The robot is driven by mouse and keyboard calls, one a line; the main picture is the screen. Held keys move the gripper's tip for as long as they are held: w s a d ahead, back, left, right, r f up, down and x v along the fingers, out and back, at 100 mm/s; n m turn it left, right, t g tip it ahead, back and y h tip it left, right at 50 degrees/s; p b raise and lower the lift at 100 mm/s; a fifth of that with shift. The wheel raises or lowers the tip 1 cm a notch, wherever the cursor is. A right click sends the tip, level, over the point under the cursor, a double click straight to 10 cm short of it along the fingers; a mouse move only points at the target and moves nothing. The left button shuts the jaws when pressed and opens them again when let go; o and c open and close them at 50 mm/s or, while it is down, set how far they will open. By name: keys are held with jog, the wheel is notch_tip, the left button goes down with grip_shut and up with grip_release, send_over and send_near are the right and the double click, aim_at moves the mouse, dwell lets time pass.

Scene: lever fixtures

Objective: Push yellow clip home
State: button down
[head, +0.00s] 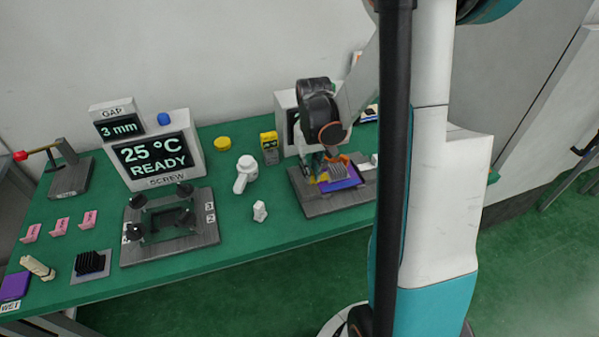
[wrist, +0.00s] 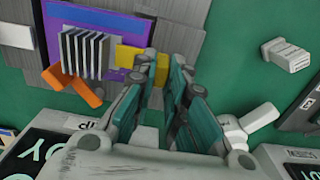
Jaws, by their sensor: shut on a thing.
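In the wrist view a purple board (wrist: 110,20) lies on a grey fixture plate (wrist: 186,28) and bears a grey finned block (wrist: 84,52). The yellow clip (wrist: 130,57) shows beside the block, over the board's edge, right by my fingers. An orange clip (wrist: 72,86) is at the block's other side. My gripper (wrist: 164,62) is shut on the yellow clip; the fingers hide part of it, and the contact is not clear. In the head view my gripper (head: 329,152) reaches down over the purple board (head: 346,184), and the arm hides part of the fixture.
On the green table, a white knobbed part (head: 245,173) and a small white piece (head: 260,211) stand left of the fixture. A yellow-black box (head: 270,147) and a white display unit (head: 286,112) stand behind. A clamp frame (head: 168,222) is further left.

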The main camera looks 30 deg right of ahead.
jog(key=shift+s+d, duration=0.1)
jog(key=shift+d, duration=0.25)
jog(key=c, duration=1.6)
grip_release()
jog(key=shift+d, duration=0.2)
jog(key=shift+a, duration=0.1)
notch_tip(320, 180, up, 12)
